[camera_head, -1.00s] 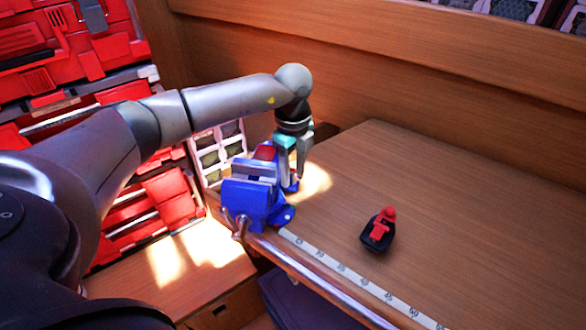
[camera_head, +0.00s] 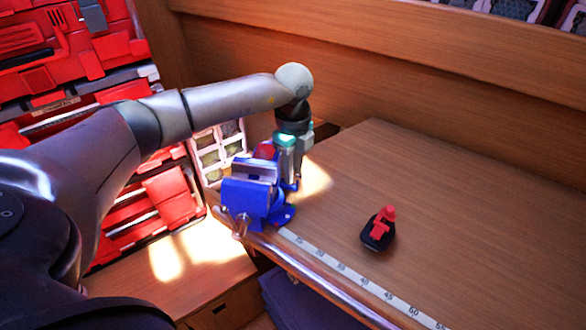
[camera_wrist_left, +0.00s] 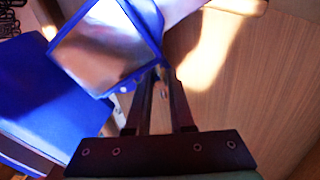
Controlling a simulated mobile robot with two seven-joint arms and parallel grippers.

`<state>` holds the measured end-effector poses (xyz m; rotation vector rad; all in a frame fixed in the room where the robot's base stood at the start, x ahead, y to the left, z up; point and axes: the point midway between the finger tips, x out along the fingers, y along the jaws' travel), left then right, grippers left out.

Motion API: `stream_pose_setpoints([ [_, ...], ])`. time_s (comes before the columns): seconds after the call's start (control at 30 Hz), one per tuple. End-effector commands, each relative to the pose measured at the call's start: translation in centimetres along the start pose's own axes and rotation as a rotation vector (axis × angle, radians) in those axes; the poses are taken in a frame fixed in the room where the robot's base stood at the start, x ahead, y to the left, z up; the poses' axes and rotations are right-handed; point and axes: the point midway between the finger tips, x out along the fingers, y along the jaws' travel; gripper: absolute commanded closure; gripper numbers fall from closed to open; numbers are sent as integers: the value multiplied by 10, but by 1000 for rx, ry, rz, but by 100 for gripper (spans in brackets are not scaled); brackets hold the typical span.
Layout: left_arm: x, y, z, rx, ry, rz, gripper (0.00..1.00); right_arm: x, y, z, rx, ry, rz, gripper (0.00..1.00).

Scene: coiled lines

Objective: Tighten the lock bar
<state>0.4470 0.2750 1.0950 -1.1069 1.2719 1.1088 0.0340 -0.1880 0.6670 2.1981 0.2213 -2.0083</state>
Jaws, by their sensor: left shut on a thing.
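A blue bench vise (camera_head: 247,200) is fixed at the table's left front corner, with a metal handle (camera_head: 239,228) at its front. My left gripper (camera_head: 293,183) points down just behind the vise's right side, close against it. In the left wrist view the vise's blue body (camera_wrist_left: 110,45) fills the upper left. There my left gripper (camera_wrist_left: 161,80) has its fingertips close together around a small part beside the vise, which I take to be the lock bar; the fingers hide most of it. My right gripper is not in view.
A small black and red device (camera_head: 378,232) stands on the wooden table (camera_head: 460,210). A measuring strip (camera_head: 350,277) runs along the front edge. Red tool cases (camera_head: 165,195) stack at the left, and a wooden backboard (camera_head: 380,80) closes off the rear. The table's right side is clear.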

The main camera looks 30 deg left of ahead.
Motion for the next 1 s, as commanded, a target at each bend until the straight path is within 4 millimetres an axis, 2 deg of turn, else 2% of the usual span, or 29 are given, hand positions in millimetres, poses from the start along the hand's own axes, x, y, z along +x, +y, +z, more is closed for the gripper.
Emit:
stream_pose_setpoints([
  [0.27,0,0,0,18,0,0,100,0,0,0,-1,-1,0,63],
  [0.47,0,0,0,100,0,-1,100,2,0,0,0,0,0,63],
  [1.0,0,0,0,574,-2,-1,100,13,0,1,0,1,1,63],
])
